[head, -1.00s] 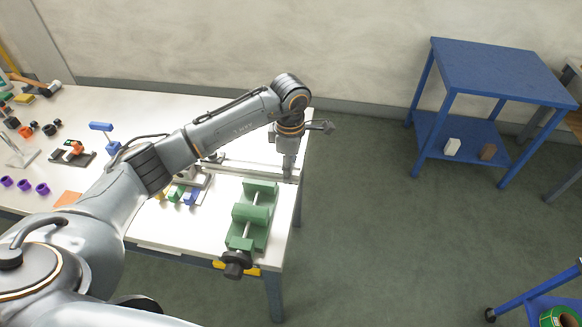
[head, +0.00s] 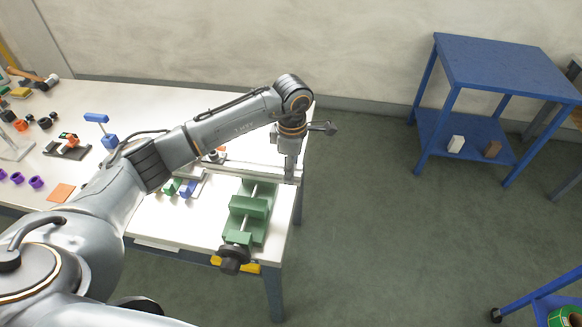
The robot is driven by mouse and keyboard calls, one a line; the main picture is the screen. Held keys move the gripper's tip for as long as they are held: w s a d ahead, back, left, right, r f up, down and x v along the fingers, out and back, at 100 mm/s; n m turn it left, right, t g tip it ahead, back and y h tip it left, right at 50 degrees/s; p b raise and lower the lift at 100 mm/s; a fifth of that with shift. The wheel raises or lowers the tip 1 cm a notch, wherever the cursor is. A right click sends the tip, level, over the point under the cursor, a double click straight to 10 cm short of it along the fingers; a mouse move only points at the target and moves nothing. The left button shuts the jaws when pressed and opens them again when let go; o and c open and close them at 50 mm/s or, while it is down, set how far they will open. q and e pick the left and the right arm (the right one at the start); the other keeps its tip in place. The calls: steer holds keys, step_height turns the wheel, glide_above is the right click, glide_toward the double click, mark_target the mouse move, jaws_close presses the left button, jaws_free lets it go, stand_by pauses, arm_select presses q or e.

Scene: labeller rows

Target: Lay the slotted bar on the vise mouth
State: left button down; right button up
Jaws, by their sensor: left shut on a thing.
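The green vise (head: 250,207) stands near the right front corner of the white table, its dark handle toward the front edge. A long pale metal bar (head: 258,170), apparently the slotted bar, lies crosswise just behind the vise in the picture. My left gripper (head: 289,178) points down at the bar's right end and is shut on it. The fingertips are small and partly hidden, and I cannot tell how high the bar is above the table. Its left part is partly hidden by my left arm. My right gripper is not in view.
Small blue and green blocks (head: 187,188) lie left of the vise. Purple rings (head: 35,182), an orange square (head: 61,193) and a blue-topped stand (head: 97,118) are farther left. A blue shelf table (head: 505,68) stands apart at right, with open floor between.

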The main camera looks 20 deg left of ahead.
arm_select(q)
steer(key=shift+f+b, duration=1.35)
steer(key=shift+f, duration=0.25)
steer(key=shift+f+b, duration=2.15)
steer(key=shift+f, duration=0.4)
steer(key=c, duration=0.8)
jaws_free()
step_height(320, 180, up, 12)
